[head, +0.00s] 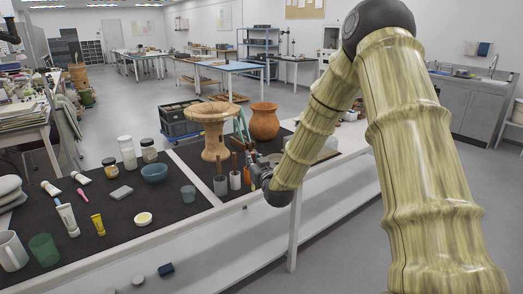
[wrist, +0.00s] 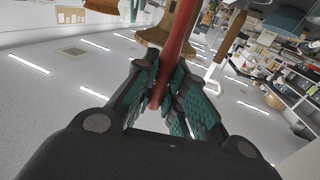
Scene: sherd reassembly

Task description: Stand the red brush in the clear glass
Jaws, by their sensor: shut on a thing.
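My gripper (wrist: 166,88) is shut on the red brush (wrist: 178,40), with its teal finger pads on both sides of the handle. The brush runs from the top edge of the wrist view down between the fingers; its far end is out of that view. In the head view my gripper (head: 257,168) is at the right of the tool cups, above the front edge of the dark mat, and the brush is hard to make out there. A small bluish see-through tumbler (head: 188,195) stands on the mat, left of my gripper; I cannot tell if it is the clear glass.
A grey cup (head: 220,186) and a white cup (head: 235,181) hold brown-handled tools beside my gripper. A clay pedestal (head: 213,140) and a round pot (head: 264,122) stand behind. A blue bowl (head: 154,173), a yellow-topped dish (head: 143,218) and tubes lie left.

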